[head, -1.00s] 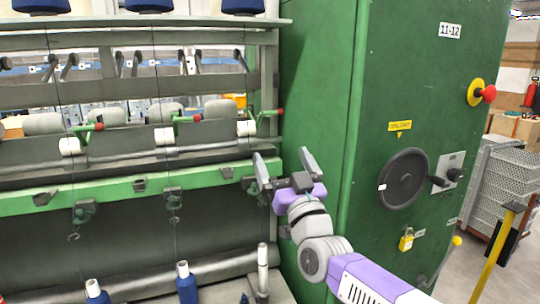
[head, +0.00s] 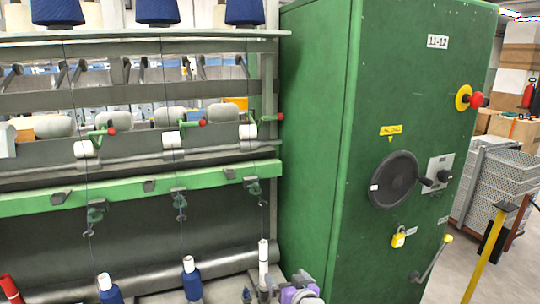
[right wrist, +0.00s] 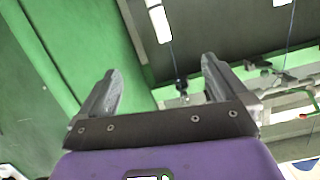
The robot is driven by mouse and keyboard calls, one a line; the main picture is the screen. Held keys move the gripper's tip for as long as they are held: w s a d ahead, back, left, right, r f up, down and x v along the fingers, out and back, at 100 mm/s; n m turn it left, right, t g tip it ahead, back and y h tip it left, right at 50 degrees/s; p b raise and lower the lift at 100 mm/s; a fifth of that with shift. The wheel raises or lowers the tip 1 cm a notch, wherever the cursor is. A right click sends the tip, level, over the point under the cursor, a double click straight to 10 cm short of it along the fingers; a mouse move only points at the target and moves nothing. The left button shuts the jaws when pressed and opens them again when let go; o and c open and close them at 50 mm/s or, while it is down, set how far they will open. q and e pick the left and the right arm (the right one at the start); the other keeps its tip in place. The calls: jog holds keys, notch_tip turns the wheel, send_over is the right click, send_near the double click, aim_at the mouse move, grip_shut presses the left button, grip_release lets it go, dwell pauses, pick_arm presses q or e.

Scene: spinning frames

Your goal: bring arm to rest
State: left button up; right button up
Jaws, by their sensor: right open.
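My right gripper shows at the bottom edge of the head view (head: 302,286), just in front of the foot of the green cabinet, with only a small purple and grey part in frame. In the right wrist view its two grey fingers (right wrist: 158,90) stand wide apart with nothing between them. Behind the fingers are the green cabinet side and the spinning frame (head: 140,190). My left gripper is not in view.
The green cabinet (head: 320,150) has a black handwheel (head: 393,180), a yellow padlock (head: 399,237) and a red stop button (head: 477,100). Blue bobbins (head: 191,279) stand along the frame's bottom. Grey crates (head: 500,185) and a yellow post (head: 485,255) are at the right.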

jog(key=s+d+f+m+g+p, duration=0.1)
jog(key=s+f+g, duration=0.1)
jog(key=s+f, duration=0.45)
jog(key=s+d+f+m+g+h, duration=0.1)
jog(key=s+d+f+g, duration=0.15)
jog(key=f, duration=0.65)
jog(key=s+d+f+g+p, duration=0.1)
jog(key=s+f+g, duration=0.2)
jog(key=s+f, duration=0.3)
jog(key=s+f+m+g+p, duration=0.1)
jog(key=s+f+g, duration=0.2)
jog(key=s, duration=0.7)
jog(key=s+f+m+g, duration=0.1)
jog(key=s+f+g, duration=0.2)
jog(key=s+f, duration=0.4)
jog(key=s, duration=0.2)
jog(key=shift+s+d+m+p, duration=0.25)
jog(key=shift+s+m+p, duration=0.1)
jog(key=shift+m+p, duration=0.05)
